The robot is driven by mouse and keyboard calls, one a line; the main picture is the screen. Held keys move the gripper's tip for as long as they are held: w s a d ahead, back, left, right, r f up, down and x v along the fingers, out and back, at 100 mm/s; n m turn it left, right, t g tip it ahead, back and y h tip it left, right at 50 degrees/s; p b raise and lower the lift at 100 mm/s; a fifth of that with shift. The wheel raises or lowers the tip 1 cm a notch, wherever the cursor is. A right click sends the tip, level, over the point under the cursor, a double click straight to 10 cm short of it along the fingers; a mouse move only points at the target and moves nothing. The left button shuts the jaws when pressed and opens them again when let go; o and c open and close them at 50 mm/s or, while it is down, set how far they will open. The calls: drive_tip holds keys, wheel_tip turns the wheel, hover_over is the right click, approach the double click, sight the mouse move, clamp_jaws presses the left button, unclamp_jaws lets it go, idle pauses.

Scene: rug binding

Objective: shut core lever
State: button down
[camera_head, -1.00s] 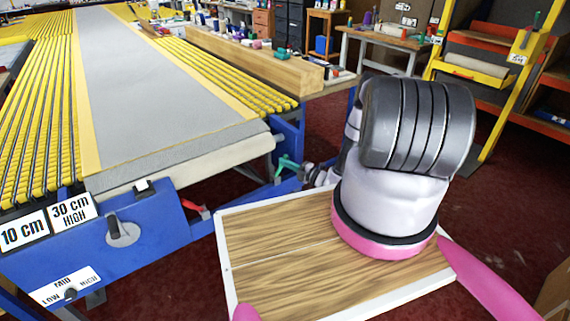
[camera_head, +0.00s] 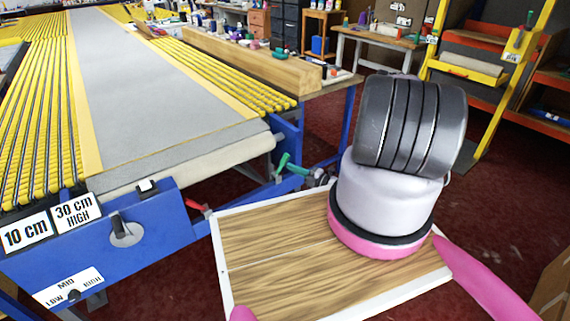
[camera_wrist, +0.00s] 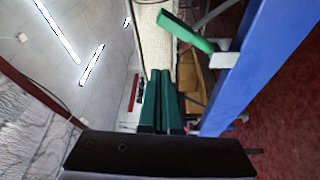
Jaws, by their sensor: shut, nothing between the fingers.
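A green lever (camera_head: 282,166) sits at the near right end of the blue frame, by the end of the pale roll. In the wrist view the green lever (camera_wrist: 186,32) sticks out from a pale hub on the blue beam, above and right of my fingertips. My gripper (camera_wrist: 161,75) shows there with dark green fingers together, with nothing between them and a visible gap to the lever. I cannot tell from these frames whether the lever is fully shut.
The grey belt (camera_head: 140,80) runs away between yellow strips. A wooden beam (camera_head: 250,62) lies behind. Dark red floor is open at right.

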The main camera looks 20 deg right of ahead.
drive_tip(key=shift+f+v, duration=0.1)
drive_tip(key=shift+v, duration=0.7)
drive_tip(key=shift+f+v, duration=0.15)
drive_tip(key=shift+v, duration=0.6)
drive_tip(key=shift+s+a, duration=0.15)
drive_tip(key=w+a+r+n+g+y, duration=0.2)
drive_tip(key=r+n+g, duration=0.2)
drive_tip(key=r+n, duration=0.45)
drive_tip(key=w+a+r+n+g+y, duration=0.1)
drive_tip(key=w+r+n+g+y, duration=0.25)
drive_tip(key=r, duration=0.75)
drive_tip(key=s+a+r+n+g+h, duration=0.25)
drive_tip(key=r+n, duration=0.35)
drive_tip(key=r, duration=0.3)
drive_tip(key=s+a+r+n+g+h, duration=0.2)
drive_tip(key=a+r+n+g, duration=0.15)
drive_tip(key=r+n, duration=0.35)
drive_tip(key=s+r+n+t+h, duration=0.6)
drive_tip(key=s+r+n+h, duration=0.4)
drive_tip(key=s+r+n, duration=0.9)
drive_tip(key=s+r, duration=0.6)
drive_tip(key=r, duration=0.2)
drive_tip(key=shift+a, duration=0.3)
